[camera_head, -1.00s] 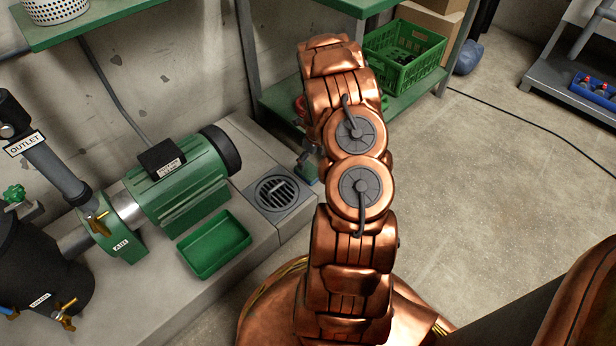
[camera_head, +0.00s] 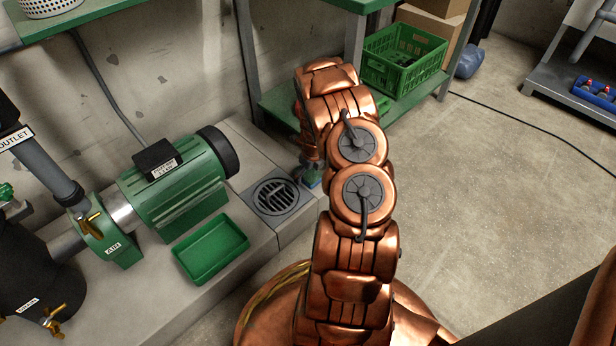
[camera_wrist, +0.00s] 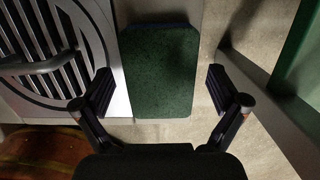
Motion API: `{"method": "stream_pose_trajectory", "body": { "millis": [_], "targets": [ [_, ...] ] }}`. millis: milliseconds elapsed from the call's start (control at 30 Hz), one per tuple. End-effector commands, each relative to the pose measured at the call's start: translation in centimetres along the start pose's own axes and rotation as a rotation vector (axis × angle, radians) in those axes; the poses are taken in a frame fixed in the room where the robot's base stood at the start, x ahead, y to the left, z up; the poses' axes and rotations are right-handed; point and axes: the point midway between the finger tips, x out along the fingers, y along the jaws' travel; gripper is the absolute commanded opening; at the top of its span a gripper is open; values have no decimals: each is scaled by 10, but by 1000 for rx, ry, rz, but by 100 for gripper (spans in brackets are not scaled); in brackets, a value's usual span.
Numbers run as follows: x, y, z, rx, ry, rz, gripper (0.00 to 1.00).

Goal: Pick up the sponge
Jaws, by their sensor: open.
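The sponge (camera_wrist: 160,75) has a dark green top and a blue edge at its far end. In the wrist view it lies between the two open fingers of my gripper (camera_wrist: 160,95), with a gap on each side. In the head view a small part of the sponge (camera_head: 313,181) shows beside the floor drain, at the plinth's end. My gripper (camera_head: 309,168) is mostly hidden there behind my copper arm. Its height above the sponge is hard to tell.
The drain grate (camera_head: 277,196) is just left of the sponge. A green tray (camera_head: 211,250) and a green pump motor (camera_head: 175,185) are further left. A green shelf (camera_head: 400,105) with a green crate (camera_head: 403,57) stands behind. Open floor (camera_head: 500,200) lies to the right.

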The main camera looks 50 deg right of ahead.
Motion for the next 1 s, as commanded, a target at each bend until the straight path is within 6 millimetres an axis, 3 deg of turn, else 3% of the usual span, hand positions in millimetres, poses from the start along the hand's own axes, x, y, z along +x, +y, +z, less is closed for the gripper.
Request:
{"method": "stream_pose_trajectory", "body": {
  "millis": [67,400,767,1000],
  "targets": [
    [0,0,0,0,0,0,91],
    [0,0,0,0,0,0,55],
    [-1,0,0,-1,0,0,52],
    [-22,-1,4,1,-2,-1,52]
  ]
}}
